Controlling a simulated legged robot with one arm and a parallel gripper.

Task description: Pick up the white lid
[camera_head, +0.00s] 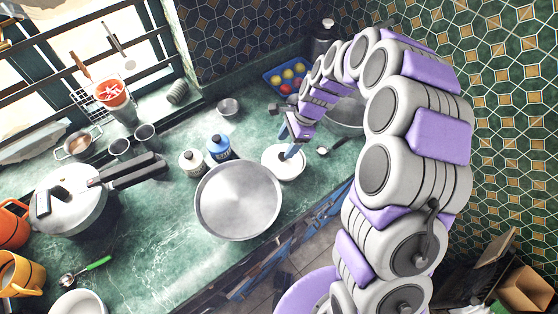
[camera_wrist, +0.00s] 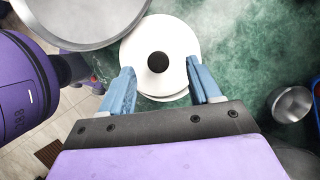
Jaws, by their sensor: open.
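The white lid (camera_head: 284,169) is round and lies on the green counter, to the right of the large metal pan. In the wrist view the white lid (camera_wrist: 160,45) shows a dark round knob at its centre. A second white rim shows just under its near edge. My gripper (camera_head: 288,155) is over the lid in the head view. In the wrist view my gripper (camera_wrist: 158,84) is open, with its blue fingers on either side of the lid's near part. Nothing is between the fingers but the lid's near part below; I cannot tell whether they touch it.
The large metal pan (camera_head: 238,200) stands close to the lid's left. A small metal bowl (camera_wrist: 292,104) is to the right in the wrist view. The counter's front edge is near.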

